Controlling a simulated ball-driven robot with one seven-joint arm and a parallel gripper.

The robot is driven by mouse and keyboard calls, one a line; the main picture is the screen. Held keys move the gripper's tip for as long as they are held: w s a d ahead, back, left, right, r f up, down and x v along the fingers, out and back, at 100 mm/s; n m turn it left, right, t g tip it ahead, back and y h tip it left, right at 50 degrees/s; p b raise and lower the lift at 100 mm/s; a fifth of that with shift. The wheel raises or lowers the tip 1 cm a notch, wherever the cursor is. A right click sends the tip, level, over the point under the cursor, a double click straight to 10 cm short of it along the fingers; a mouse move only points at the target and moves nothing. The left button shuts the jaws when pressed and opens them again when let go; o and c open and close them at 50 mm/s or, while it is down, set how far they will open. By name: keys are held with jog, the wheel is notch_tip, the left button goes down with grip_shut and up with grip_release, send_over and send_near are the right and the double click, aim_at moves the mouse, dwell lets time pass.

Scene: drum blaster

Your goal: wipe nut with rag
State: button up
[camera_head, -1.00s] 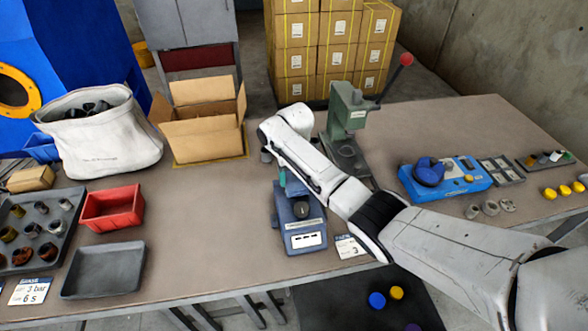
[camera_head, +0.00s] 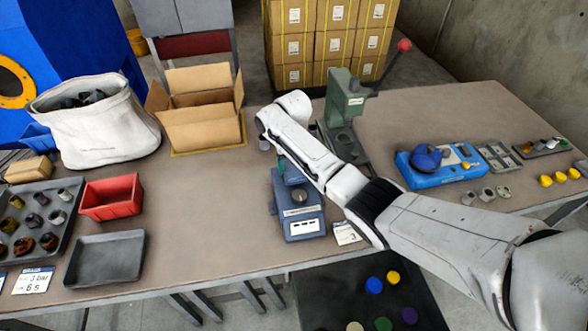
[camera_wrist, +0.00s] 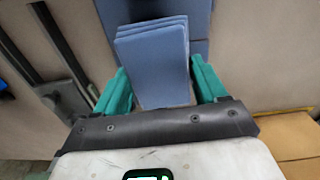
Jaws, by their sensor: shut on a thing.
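In the wrist view a blue layered block, seemingly the folded rag (camera_wrist: 155,62), sits between the two teal fingers of my gripper (camera_wrist: 158,88), which is shut on it. In the head view my gripper (camera_head: 291,174) is partly hidden by my arm and hangs over the back of a blue bench device (camera_head: 303,222); the rag cannot be made out there. Several nut-like metal pieces, some rusty (camera_head: 48,242) and some grey, lie in the dark tray (camera_head: 68,222) at the left. Which of them is the nut I cannot tell.
A red bin (camera_head: 110,197) and an empty grey tray (camera_head: 106,258) stand left of the device. A white sack (camera_head: 100,130) and an open carton (camera_head: 200,128) are behind. A green press (camera_head: 345,105) is close to my arm. The table between bin and device is clear.

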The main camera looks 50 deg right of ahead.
jog(key=shift+w+d+f+b, duration=0.1)
jog(key=shift+w+d+b, duration=0.25)
jog(key=shift+w+b, duration=0.35)
jog(key=shift+w+d+f+b, duration=0.1)
jog(key=shift+w+d+b, duration=0.25)
jog(key=shift+b, duration=0.5)
jog(key=shift+w+d+r, duration=0.1)
jog(key=shift+w+r, duration=0.05)
jog(key=shift+w, duration=0.15)
jog(key=shift+s+r, duration=0.1)
jog(key=shift+s+r+p, duration=0.1)
jog(key=shift+p, duration=0.2)
jog(key=p, duration=0.1)
jog(key=s+a+p, duration=0.1)
jog(key=shift+s+a+p, duration=0.1)
jog(key=shift+s+p, duration=0.15)
jog(key=shift+p, duration=0.1)
jog(key=s+a+p, duration=0.1)
jog(key=p, duration=0.1)
jog(key=shift+s+p, duration=0.3)
jog(key=shift+s+a, duration=0.1)
jog(key=shift+s, duration=0.05)
jog(key=shift+f, duration=0.2)
